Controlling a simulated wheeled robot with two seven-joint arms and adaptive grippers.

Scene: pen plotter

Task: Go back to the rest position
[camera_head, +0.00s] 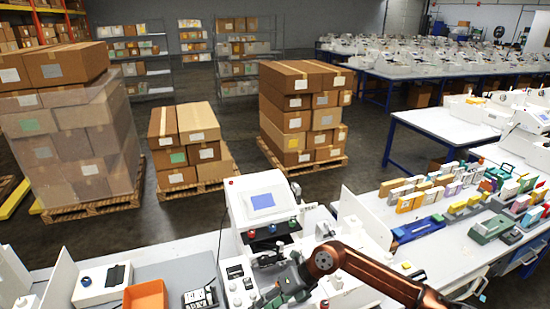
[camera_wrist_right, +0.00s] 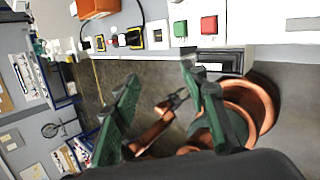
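The white pen plotter machine (camera_head: 262,205) with a blue screen stands at the bench in the middle of the head view. My right arm comes in from the lower right, and its gripper (camera_head: 284,284) is over the bench in front of the machine, partly hidden by the arm. In the right wrist view the two green fingers of my right gripper (camera_wrist_right: 160,78) stand apart with nothing between them. A copper arm part with a dark claw-like end (camera_wrist_right: 175,101) shows beyond them, perhaps my left gripper; its jaws are too small to judge. My left arm is absent from the head view.
An orange bin (camera_head: 145,295) sits left of the machine, beside a white box (camera_head: 102,284). Colourful small boxes (camera_head: 425,190) line the bench at right. Red (camera_wrist_right: 209,25) and green (camera_wrist_right: 180,28) buttons show along the bench edge. Stacked cartons (camera_head: 300,110) stand on pallets behind.

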